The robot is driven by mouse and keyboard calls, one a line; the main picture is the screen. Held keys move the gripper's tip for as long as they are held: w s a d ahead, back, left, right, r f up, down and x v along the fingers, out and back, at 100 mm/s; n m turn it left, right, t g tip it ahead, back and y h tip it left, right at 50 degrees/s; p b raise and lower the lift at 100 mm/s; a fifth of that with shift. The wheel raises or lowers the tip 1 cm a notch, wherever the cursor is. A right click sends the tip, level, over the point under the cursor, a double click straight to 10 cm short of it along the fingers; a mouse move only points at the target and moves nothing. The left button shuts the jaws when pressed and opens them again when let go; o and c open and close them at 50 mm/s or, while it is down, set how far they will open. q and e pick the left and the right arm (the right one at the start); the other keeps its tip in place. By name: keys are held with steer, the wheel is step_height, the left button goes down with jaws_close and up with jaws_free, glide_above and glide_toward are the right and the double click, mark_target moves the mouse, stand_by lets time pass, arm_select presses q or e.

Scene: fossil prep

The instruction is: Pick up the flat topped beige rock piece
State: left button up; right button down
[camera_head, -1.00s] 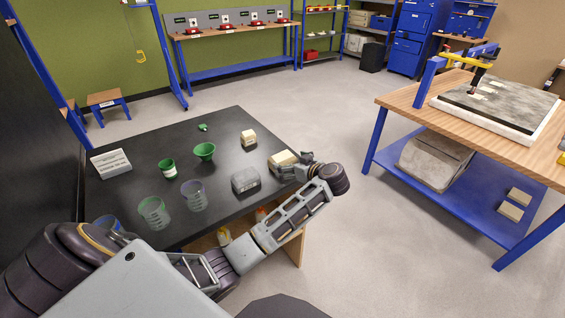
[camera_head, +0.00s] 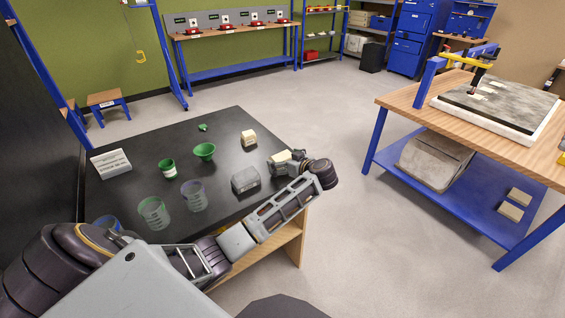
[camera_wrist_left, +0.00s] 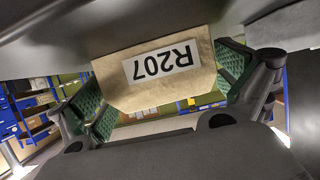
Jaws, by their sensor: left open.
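A beige rock piece (camera_head: 281,157) lies near the right edge of the black table in the head view, partly hidden by my left gripper. In the left wrist view a beige block labelled R207 (camera_wrist_left: 158,92) sits between the green finger pads. My left gripper (camera_head: 283,164) is open around it; its pads also show in the left wrist view (camera_wrist_left: 160,88). I cannot tell whether either pad touches the block. A second, smaller beige rock piece (camera_head: 249,138) stands farther back on the table. My right gripper is not in view.
A wooden-topped bench (camera_head: 410,95) stands apart at right.

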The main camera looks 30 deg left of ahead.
mark_target(283, 155)
arm_select(q)
steer(key=shift+w+a+f, duration=0.2)
steer(key=shift+a+f, duration=0.05)
steer(key=shift+a, duration=0.25)
steer(key=shift+c, duration=0.3)
steer(key=shift+r, duration=0.1)
steer(key=c, duration=1.4)
steer(key=shift+r, duration=0.15)
step_height(283, 155, up, 8)
steer(key=shift+r+p, duration=0.2)
steer(key=shift+p, duration=0.1)
steer(key=shift+r, duration=0.7)
steer(key=shift+f, duration=0.1)
